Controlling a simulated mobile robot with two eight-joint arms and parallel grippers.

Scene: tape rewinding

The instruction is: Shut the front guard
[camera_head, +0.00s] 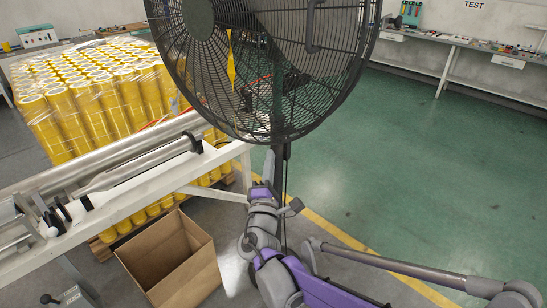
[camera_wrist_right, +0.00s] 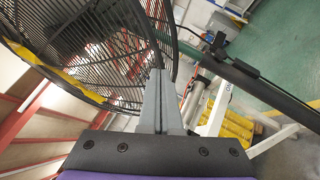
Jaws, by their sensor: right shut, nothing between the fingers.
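A large black fan (camera_head: 310,45) with a wire cage stands in front, hiding part of the room behind it. The cage (camera_wrist_right: 80,45) also fills the upper left of the wrist view. I cannot tell which part is the front guard. My right gripper (camera_head: 270,160) is below the fan's lower rim, close to its pole (camera_head: 283,178), pointing away from me. In the wrist view my right gripper (camera_wrist_right: 158,75) has its fingers together and empty, their tips overlapping the cage's edge in the picture; contact cannot be told. My left gripper is not in view.
A white machine frame (camera_head: 110,215) with a long metal roller (camera_head: 100,177) runs along the left. An open cardboard box (camera_head: 195,278) stands beside it. Wrapped yellow rolls (camera_head: 100,108) are stacked behind. The green floor (camera_head: 400,150) on the right is clear up to the benches.

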